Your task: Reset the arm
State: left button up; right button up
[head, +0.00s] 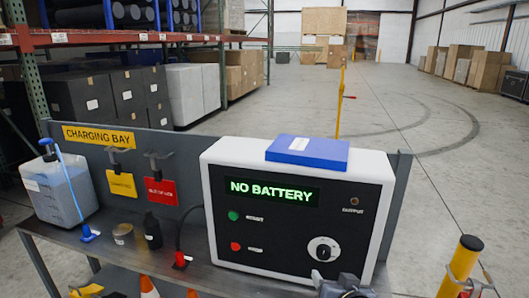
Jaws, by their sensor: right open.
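My right gripper (343,284) shows at the bottom edge, in front of the lower right part of the charger box. It is open, and I see nothing between its fingers. Most of it is cut off by the frame. The white charger box (374,172) with a black front stands on the bench, and its display (270,191) reads "NO BATTERY". A dial (323,249) sits low on its front, just above my right gripper. A green button (233,216) and a red button (236,246) are at the left. My left gripper is not in view.
A blue block (307,151) lies on top of the box. A jug (58,188), a tape roll (123,234) and a black bottle (152,231) stand on the bench at left. Two tags hang from the back panel (140,140). A yellow post (461,265) stands at right.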

jog(key=s+d+r+g+y, duration=0.15)
jog(key=s+g, duration=0.25)
jog(key=s, duration=0.9)
jog(key=s+d+g+y, duration=0.1)
jog(key=s+d+g, duration=0.2)
jog(key=s, duration=0.9)
notch_tip(320, 180, up, 13)
jog(key=p, duration=1.3)
jog(key=shift+a+g, duration=0.15)
jog(key=shift+g, duration=0.15)
jog(key=shift+f, duration=0.1)
